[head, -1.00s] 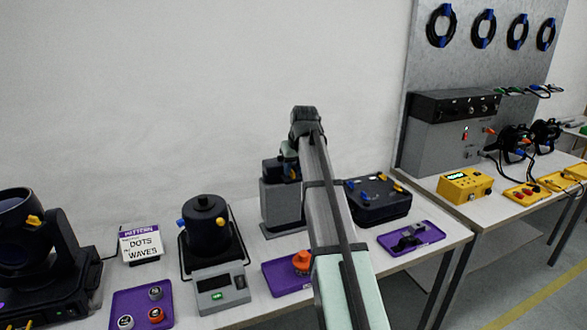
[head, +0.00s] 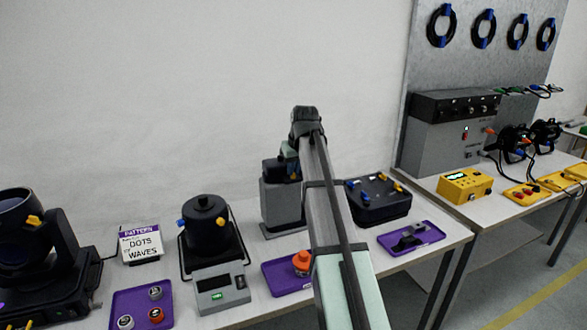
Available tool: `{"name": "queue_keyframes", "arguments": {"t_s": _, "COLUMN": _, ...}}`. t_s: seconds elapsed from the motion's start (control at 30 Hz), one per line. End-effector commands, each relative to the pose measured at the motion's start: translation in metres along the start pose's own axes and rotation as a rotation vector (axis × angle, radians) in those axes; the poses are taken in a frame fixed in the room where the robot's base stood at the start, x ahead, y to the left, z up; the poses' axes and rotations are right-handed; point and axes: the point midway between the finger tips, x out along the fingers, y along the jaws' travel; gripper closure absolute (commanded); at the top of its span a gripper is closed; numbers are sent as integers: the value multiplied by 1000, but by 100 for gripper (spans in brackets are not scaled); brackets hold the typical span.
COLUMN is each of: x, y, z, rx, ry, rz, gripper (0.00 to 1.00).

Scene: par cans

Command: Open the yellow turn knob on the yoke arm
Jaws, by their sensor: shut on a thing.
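A black par can (head: 207,232) stands on the near table, left of the middle, in its dark yoke. A yellow turn knob (head: 220,221) shows on its right side, and a blue knob (head: 181,222) on its left. Nothing touches this yellow knob in the view. My arm reaches up and forward through the middle and bends down at its far end. My gripper's fingers are hidden behind my arm, near a grey block with a dark top (head: 280,205). What they are on cannot be seen.
A moving-head light (head: 30,250) with another yellow knob stands at the far left. A grey box with a green display (head: 221,288) stands in front of the par can. Purple trays (head: 140,300) and a black case (head: 377,203) also take up the table.

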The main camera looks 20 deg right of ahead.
Motion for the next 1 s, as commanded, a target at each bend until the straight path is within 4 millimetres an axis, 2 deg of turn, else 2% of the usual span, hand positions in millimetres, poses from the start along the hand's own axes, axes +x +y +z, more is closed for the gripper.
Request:
{"name": "queue_keyframes", "arguments": {"t_s": 0.37, "x": 0, "y": 3, "z": -1, "rx": -192, "ry": 0, "rz": -81, "gripper": 100}}
{"name": "queue_keyframes", "arguments": {"t_s": 1.0, "x": 2, "y": 8, "z": -5, "rx": -753, "ry": 0, "rz": -314, "gripper": 100}}
